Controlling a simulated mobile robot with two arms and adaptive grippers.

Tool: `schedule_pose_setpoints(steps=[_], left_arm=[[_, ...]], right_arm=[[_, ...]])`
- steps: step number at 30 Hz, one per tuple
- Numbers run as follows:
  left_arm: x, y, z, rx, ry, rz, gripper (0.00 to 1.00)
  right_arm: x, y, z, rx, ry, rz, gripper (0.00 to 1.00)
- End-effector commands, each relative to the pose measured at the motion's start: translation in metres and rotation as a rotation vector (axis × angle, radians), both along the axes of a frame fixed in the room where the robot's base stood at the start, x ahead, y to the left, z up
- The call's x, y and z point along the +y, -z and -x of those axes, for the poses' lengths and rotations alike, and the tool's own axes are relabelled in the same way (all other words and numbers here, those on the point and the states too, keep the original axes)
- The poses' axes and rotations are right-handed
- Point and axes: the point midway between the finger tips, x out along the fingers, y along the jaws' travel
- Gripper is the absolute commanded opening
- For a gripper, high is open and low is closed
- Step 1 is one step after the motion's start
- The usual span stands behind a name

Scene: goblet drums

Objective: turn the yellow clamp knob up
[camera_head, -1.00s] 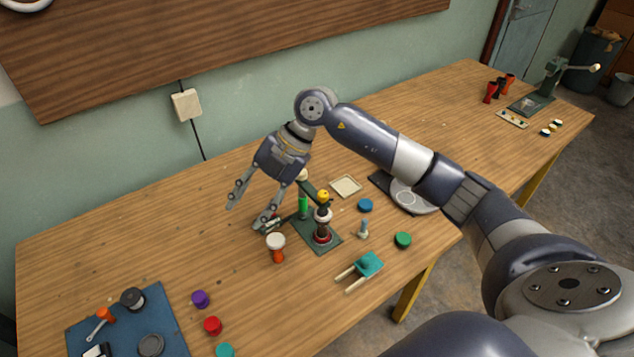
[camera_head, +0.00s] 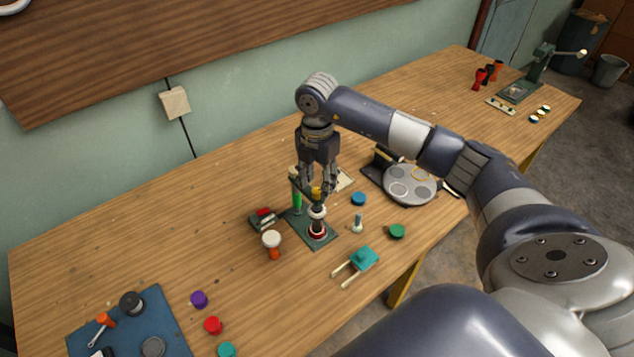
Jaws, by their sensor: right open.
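The yellow clamp knob (camera_head: 316,192) sits at the top of a small clamp stand with a green base plate (camera_head: 325,240). Under the knob, a drum with a white top and dark red lower part (camera_head: 317,229) stands upright on the plate. A green post (camera_head: 297,199) rises beside it. My right gripper (camera_head: 318,192) points down at the knob, with its open fingers close around or just behind it. Whether they touch the knob cannot be told. My left gripper is not in view.
A white-topped orange drum (camera_head: 272,245) and a small dark block with red (camera_head: 264,220) stand left of the clamp. A teal two-pronged tool (camera_head: 357,263), a green disc (camera_head: 397,231) and a blue disc (camera_head: 358,199) lie right.

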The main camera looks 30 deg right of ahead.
Motion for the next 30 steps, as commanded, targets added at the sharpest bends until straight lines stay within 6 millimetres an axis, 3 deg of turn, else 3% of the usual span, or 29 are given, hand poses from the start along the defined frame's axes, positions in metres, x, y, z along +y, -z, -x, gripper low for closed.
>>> schedule_pose_setpoints(steps=[6,15,17,21,30], left_arm=[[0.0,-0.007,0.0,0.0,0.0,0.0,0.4],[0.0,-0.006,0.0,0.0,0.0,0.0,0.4],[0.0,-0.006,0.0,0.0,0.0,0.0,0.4],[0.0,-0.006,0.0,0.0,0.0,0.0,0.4],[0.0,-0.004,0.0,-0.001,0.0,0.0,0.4]], right_arm=[[0.0,0.02,0.0,0.001,0.0,-0.001,0.43],[0.001,0.023,0.0,-0.001,-0.001,-0.001,0.43],[0.001,0.023,0.0,-0.001,-0.001,-0.001,0.32],[0.001,0.023,0.0,-0.001,-0.001,-0.001,0.0],[0.0,0.023,0.0,-0.001,-0.016,-0.001,0.0]])
